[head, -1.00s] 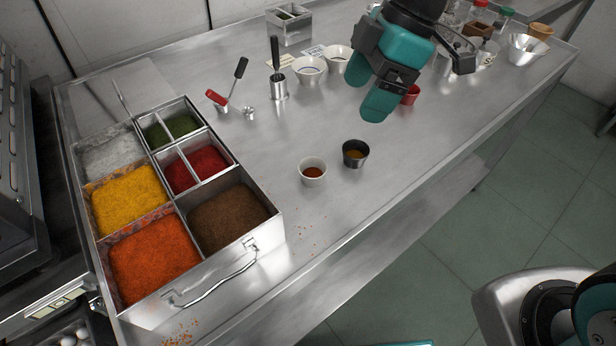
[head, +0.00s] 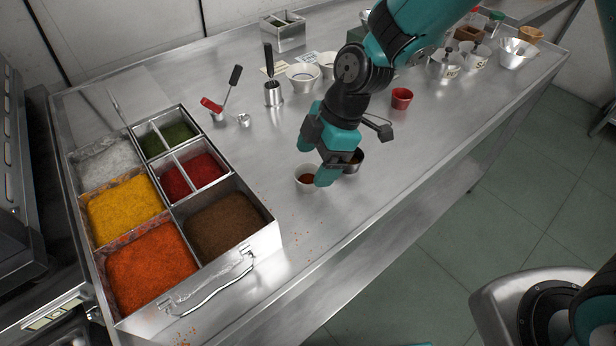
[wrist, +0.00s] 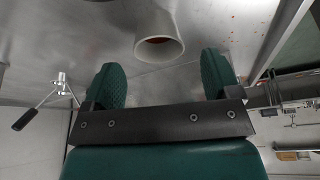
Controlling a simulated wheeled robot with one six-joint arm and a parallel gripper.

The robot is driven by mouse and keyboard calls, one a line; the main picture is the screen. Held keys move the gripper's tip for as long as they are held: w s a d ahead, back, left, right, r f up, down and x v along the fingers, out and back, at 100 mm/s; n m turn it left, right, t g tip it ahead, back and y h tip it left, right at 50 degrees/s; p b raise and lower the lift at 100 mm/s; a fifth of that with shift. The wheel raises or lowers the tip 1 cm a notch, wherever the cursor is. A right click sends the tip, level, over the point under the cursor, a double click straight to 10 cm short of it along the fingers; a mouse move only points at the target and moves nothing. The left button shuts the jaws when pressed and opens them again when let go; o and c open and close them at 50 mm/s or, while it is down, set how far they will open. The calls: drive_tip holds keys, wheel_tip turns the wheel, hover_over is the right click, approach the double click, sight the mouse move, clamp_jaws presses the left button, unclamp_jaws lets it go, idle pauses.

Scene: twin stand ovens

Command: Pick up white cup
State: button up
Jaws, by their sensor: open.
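The white cup (head: 304,184) is small, holds reddish-brown powder, and stands upright on the steel table. My gripper (head: 326,181) is just to its right and above it in the head view, hiding part of its right side. In the wrist view the cup (wrist: 158,47) is ahead of the open fingers (wrist: 163,78), roughly centred between them and not enclosed. The fingers are apart and empty. I cannot tell from the head view whether a finger touches the cup.
A steel spice tray (head: 262,243) with several compartments fills the left side. A red cup (head: 401,98) and white bowls (head: 302,77) stand further back. The table front is clear.

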sight(308, 174)
drive_tip(key=x, duration=0.4)
drive_tip(key=shift+a+f+p, duration=0.1)
drive_tip(key=shift+f+p, duration=0.05)
drive_tip(key=shift+p, duration=0.15)
drive_tip(key=c, duration=1)
